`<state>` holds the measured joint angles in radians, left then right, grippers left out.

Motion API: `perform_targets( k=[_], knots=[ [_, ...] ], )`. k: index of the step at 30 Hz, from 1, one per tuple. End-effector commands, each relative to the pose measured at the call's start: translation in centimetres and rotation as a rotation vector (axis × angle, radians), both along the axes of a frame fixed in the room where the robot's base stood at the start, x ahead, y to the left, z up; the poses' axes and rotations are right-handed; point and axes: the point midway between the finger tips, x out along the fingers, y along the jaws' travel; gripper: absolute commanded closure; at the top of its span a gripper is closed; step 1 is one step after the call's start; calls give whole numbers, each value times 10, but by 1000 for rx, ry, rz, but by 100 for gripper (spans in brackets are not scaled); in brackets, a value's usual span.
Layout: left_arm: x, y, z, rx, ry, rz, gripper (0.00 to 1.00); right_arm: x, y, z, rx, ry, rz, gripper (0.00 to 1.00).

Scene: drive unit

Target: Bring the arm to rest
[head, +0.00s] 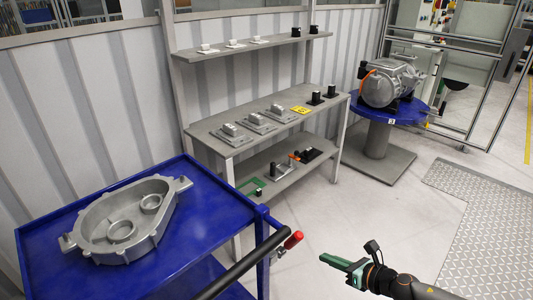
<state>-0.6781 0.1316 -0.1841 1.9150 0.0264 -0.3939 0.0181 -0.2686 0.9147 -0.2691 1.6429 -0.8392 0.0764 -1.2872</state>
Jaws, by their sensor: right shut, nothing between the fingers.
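My right gripper (336,262) shows at the bottom right of the head view, with its arm (405,287) coming in from the lower right corner. Its green-edged fingers point left and are shut, with nothing between them. It hangs over open floor, to the right of the blue cart and apart from it. My left gripper is not in view.
A blue cart (203,235) carries a grey metal housing (122,228); its black handle (243,265) has a red end near my gripper. A grey shelf rack (205,132) holds several parts. A drive unit (388,83) stands on a blue round table (408,114). The floor between is clear.

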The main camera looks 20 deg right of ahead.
Motion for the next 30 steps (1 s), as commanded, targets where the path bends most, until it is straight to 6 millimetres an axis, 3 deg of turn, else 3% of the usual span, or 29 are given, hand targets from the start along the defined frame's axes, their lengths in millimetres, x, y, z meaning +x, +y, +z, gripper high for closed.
perform_targets(
  k=[4, 7, 11, 15, 21, 25, 30],
  knots=[
    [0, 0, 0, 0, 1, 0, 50, -2, 3, -1, 29, 8, -14, 100],
    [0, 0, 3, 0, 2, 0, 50, -10, 17, -8, 189, 51, -102, 100],
    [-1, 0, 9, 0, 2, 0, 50, -36, 52, -24, 645, 190, -367, 100],
    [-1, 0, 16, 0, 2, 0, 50, -77, 95, -45, 1273, 396, -774, 100],
    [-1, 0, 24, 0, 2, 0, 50, -133, 151, -64, 2007, 637, -1333, 100],
    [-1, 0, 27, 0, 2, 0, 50, -155, 175, -67, 2281, 718, -1570, 100],
    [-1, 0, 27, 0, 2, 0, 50, -164, 186, -68, 2405, 754, -1685, 100]
  ],
)
